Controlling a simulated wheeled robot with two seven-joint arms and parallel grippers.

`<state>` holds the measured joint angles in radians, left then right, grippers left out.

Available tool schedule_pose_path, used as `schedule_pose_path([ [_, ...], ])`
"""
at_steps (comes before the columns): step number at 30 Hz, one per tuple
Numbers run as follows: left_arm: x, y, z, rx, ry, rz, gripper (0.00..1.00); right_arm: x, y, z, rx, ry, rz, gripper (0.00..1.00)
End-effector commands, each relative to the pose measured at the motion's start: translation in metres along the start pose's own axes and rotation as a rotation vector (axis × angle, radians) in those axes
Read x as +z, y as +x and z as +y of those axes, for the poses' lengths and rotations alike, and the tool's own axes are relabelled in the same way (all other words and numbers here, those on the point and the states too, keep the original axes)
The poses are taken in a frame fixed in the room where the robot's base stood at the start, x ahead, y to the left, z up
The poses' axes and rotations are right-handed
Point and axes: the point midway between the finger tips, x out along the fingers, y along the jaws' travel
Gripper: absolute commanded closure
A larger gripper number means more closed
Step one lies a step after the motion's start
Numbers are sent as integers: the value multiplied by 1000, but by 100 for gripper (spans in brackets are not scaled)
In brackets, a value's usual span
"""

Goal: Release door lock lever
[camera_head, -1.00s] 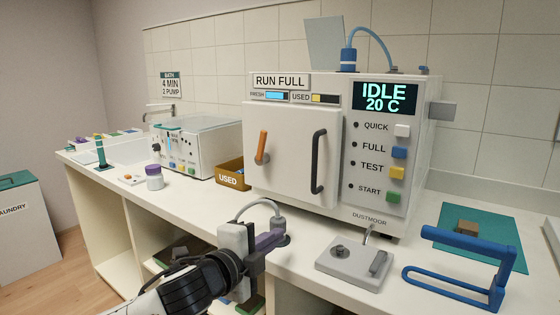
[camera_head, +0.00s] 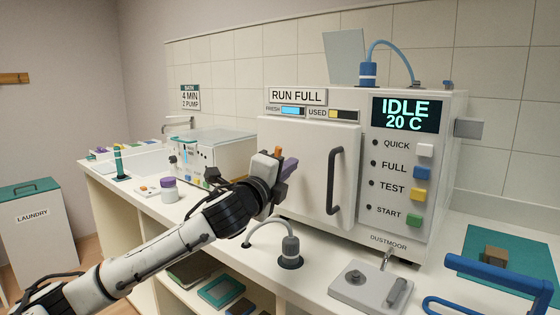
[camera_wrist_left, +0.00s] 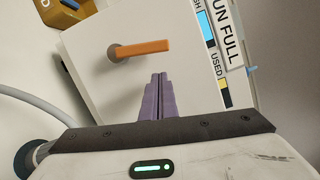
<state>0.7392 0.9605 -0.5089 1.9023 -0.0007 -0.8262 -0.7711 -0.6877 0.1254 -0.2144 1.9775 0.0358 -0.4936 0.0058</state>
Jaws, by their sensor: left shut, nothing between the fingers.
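The orange door lock lever (camera_wrist_left: 140,48) sits on a grey round pivot on the white door (camera_wrist_left: 92,62), in full sight in the left wrist view. In the head view only a small orange bit of the lever (camera_head: 278,150) shows above my gripper; the rest is hidden behind it. My left gripper (camera_head: 288,168) is in front of the door (camera_head: 318,175), left of the black door handle (camera_head: 334,182). Its purple fingers (camera_wrist_left: 155,98) are shut with nothing between them, their tips pointing toward the lever with a visible gap. My right gripper is out of view.
The machine's display (camera_head: 405,114) reads IDLE 20 C. A grey hose fitting (camera_head: 290,252) and a grey plate device (camera_head: 368,288) stand on the counter in front. A blue handle frame (camera_head: 490,285) lies at the right.

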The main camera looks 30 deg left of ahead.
Motion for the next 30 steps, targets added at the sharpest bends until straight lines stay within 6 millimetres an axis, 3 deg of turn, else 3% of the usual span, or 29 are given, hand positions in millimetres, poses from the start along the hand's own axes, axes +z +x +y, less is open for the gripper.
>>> schedule_pose_path([
  [1,10,1,0,1,3,-5,100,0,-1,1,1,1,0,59],
  [6,22,5,0,0,1,-1,100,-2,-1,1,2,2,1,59],
  [19,26,5,-1,3,-8,0,100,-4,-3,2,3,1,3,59],
  [25,36,8,-10,39,-145,-1,100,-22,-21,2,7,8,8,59],
  [30,42,10,-8,63,-249,0,100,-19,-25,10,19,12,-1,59],
])
